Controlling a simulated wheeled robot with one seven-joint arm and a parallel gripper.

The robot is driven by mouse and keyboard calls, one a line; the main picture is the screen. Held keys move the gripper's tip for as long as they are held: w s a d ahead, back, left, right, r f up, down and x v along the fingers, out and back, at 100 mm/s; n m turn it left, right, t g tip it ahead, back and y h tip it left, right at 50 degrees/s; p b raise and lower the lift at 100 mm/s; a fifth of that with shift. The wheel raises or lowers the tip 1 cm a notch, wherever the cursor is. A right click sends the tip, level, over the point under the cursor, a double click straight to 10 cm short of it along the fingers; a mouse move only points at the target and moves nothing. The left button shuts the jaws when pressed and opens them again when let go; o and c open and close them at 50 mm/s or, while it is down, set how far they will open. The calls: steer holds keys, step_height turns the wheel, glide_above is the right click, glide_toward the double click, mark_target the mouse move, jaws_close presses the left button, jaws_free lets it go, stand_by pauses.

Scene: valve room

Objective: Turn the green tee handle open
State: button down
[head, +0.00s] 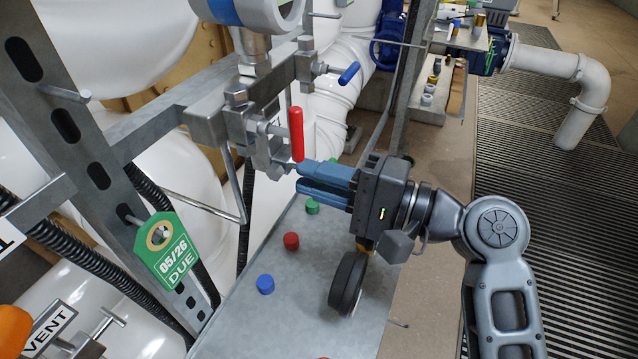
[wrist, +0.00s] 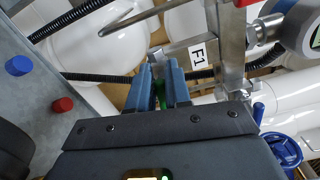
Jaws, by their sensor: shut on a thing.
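My gripper (head: 300,178) is at the valve block (head: 262,140) below the gauge, its blue fingers pointing left. In the wrist view its two fingers (wrist: 160,72) are close together with the green tee handle (wrist: 161,96) between them. The gripper is shut on that handle. Only a small strip of green shows; the rest is hidden by the fingers, and in the head view I cannot make the handle out. Its exact turn angle cannot be told.
A red handle (head: 296,134) stands upright just above my fingertips. A blue tee handle (head: 349,73) is farther up right. Below, a grey shelf (head: 235,325) carries loose green (head: 312,206), red (head: 291,241) and blue (head: 265,285) caps. A green tag (head: 168,252) hangs left.

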steer(key=shift+f+n+b, duration=0.3)
steer(key=shift+n+b, duration=0.3)
steer(key=shift+n, duration=0.3)
steer(key=c, duration=1.1)
jaws_free()
steer(key=shift+c, duration=0.2)
steer(key=shift+d, duration=0.1)
steer(key=v, duration=0.7)
steer(key=shift+s+d+b, duration=0.2)
steer(key=shift+d+b, duration=0.05)
steer(key=shift+b, duration=0.05)
